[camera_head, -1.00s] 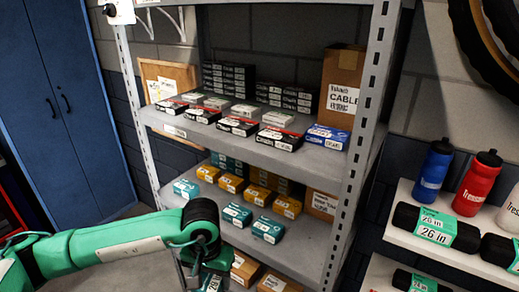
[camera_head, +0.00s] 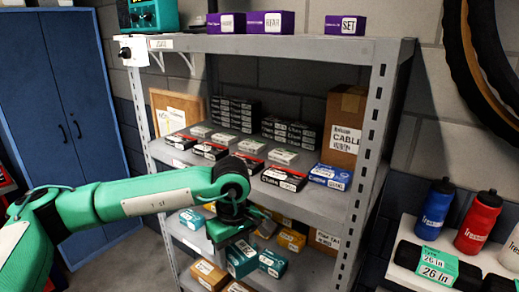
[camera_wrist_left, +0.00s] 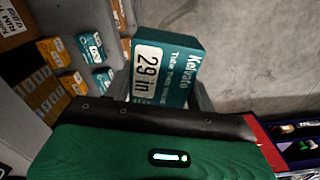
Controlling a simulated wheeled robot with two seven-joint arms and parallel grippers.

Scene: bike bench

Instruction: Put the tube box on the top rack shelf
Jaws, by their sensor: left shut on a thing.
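My left gripper (camera_head: 240,240) is shut on a teal tube box (camera_head: 242,259) with a white label, held in front of the rack's lower shelf. In the left wrist view the tube box (camera_wrist_left: 165,68) shows its "29 in" label between the fingers. The top rack shelf (camera_head: 300,44) is higher up, well above the gripper, and carries several purple boxes (camera_head: 271,22). My right gripper is not in view.
The middle shelf (camera_head: 310,205) holds rows of small boxes and a brown carton (camera_head: 343,125). Teal and orange boxes (camera_head: 291,240) fill the lower shelf. The top shelf has bare room between purple boxes. Bottles (camera_head: 478,222) stand at the right.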

